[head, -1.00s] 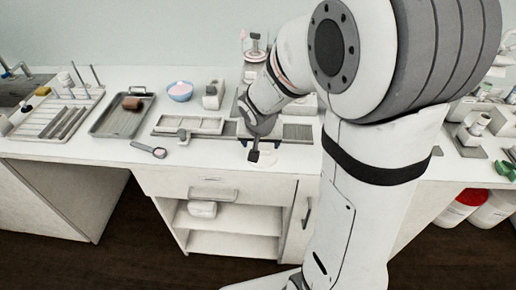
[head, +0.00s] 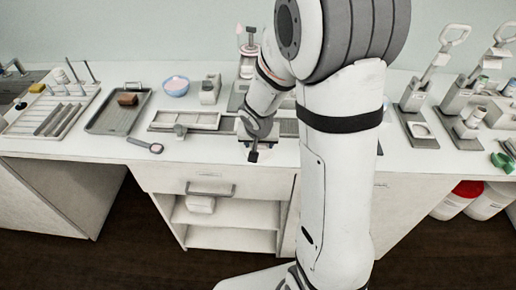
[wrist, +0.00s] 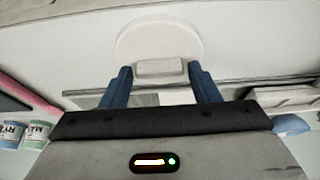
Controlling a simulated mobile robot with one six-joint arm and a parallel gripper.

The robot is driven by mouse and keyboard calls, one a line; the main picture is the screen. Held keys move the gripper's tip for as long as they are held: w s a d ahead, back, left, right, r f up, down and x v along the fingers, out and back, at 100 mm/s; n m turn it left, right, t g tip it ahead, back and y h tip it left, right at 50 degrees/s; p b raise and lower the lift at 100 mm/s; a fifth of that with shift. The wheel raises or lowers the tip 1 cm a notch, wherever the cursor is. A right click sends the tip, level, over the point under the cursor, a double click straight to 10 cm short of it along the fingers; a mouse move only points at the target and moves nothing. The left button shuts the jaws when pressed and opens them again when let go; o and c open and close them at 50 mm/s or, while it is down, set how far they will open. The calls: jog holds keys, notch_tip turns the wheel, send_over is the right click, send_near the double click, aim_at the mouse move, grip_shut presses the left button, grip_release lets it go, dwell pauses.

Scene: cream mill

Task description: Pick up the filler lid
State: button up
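The filler lid shows in the wrist view as a pale round disc (wrist: 160,32) with a small white block-shaped handle (wrist: 160,68) at its near edge. My gripper (wrist: 160,72) has its two blue fingers apart, one on each side of the handle, with a gap visible on both sides. In the head view my gripper (head: 253,154) points down near the front edge of the counter, left of my arm's large links. The lid is hard to make out there against the white worktop. How high the fingertips are above the lid is unclear.
A grey tray with a brown block (head: 127,99), a blue bowl (head: 176,86) and a round-ended tool (head: 156,148) lie to the left. Lever devices (head: 415,100) stand at the right. An open shelf (head: 232,237) is below the counter.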

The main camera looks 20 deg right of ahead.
jog(key=c, duration=0.7)
